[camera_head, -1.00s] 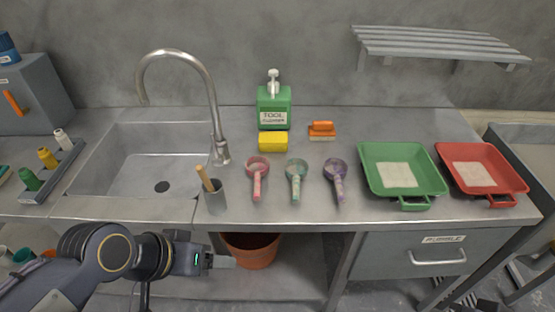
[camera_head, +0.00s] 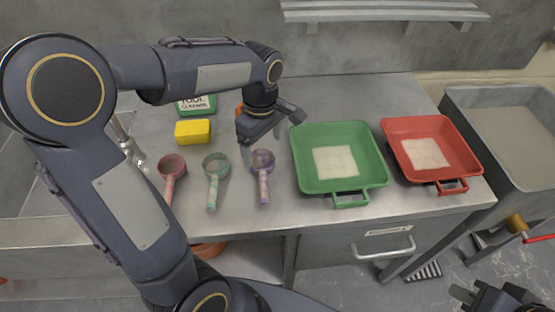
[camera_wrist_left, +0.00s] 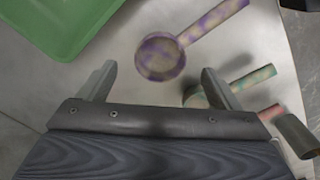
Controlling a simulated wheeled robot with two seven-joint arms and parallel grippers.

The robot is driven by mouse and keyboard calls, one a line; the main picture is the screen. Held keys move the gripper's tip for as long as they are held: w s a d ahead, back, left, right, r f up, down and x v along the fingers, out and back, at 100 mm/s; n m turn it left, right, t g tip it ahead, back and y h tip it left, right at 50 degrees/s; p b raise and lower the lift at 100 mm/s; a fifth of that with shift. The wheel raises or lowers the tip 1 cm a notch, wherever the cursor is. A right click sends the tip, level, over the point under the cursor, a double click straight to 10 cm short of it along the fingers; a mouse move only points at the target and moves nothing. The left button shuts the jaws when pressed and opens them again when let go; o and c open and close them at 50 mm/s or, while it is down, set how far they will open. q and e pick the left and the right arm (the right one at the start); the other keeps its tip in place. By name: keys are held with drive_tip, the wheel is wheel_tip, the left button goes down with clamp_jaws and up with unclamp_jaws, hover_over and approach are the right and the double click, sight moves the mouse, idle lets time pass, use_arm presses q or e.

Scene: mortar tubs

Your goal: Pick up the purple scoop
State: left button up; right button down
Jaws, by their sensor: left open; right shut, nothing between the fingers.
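The purple scoop (camera_head: 263,163) lies on the steel counter, its handle toward the front edge. It is mottled purple and grey. My left gripper (camera_head: 262,140) is open above and just behind the scoop's bowl, with nothing in it. In the left wrist view the scoop (camera_wrist_left: 160,58) lies ahead of the open fingers (camera_wrist_left: 159,72), its bowl roughly centred between them and its handle running to the upper right. It looks apart from both fingers. My right gripper (camera_head: 490,296) is shut and empty at the bottom right, partly cut off by the frame edge.
A teal scoop (camera_head: 214,168) and a pink scoop (camera_head: 172,168) lie left of the purple one. A green tray (camera_head: 300,160) is close on its right, with a red tray (camera_head: 467,160) beyond.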

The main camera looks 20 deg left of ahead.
sight(264, 161)
use_arm(q)
wheel_tip(264, 161, down, 7)
drive_tip(key=shift+r, duration=0.2)
drive_tip(key=c, duration=1.1)
drive_tip(key=shift+r, duration=0.1)
drive_tip(key=shift+c, duration=0.2)
